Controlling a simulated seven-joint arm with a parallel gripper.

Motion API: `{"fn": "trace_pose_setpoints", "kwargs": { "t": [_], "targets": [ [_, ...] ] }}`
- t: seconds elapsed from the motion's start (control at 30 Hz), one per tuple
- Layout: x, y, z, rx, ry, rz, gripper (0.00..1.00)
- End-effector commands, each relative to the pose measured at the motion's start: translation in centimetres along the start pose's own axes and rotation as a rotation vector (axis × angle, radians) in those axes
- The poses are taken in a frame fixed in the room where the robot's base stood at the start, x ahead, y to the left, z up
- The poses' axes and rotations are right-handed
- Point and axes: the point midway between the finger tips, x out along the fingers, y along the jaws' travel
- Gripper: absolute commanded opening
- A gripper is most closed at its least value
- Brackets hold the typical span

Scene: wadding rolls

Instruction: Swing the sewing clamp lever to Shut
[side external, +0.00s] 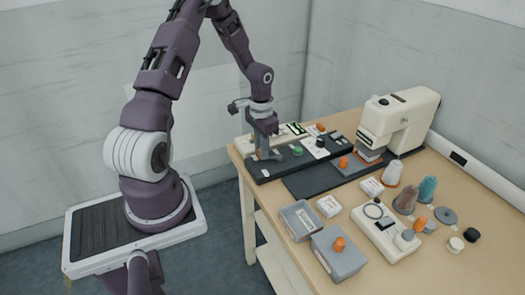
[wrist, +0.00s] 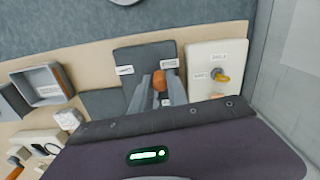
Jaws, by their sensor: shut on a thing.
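The clamp lever's orange knob (wrist: 159,80) sits between the two fingers of my gripper (wrist: 161,88) in the wrist view. My gripper is shut on the lever. The lever stands on a dark plate (wrist: 133,57) with small white labels, too blurred to read surely. In the side view my gripper (side external: 266,154) points down at the left end of the long dark panel (side external: 285,164), with a bit of orange showing at its fingers. The lever's shaft and pivot are mostly hidden by the fingers, so its exact angle cannot be told.
A cream panel (wrist: 205,55) with a yellow-orange knob lies right of the dark plate in the wrist view. In the side view, a sewing machine (side external: 405,112), grey boxes (side external: 338,262), a cream device (side external: 375,235) and thread cones (side external: 405,203) crowd the table's right and front.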

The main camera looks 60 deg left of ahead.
Motion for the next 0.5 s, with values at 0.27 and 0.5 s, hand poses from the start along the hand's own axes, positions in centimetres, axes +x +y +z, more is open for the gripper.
{"fn": "trace_pose_setpoints", "kwargs": {
  "t": [0.27,0.5],
  "targets": [
    [-0.02,-0.61,-0.33,0.116,0.0,-0.001,0.0],
    [-0.03,-0.79,-0.47,0.154,0.0,-0.001,0.0]
  ]
}}
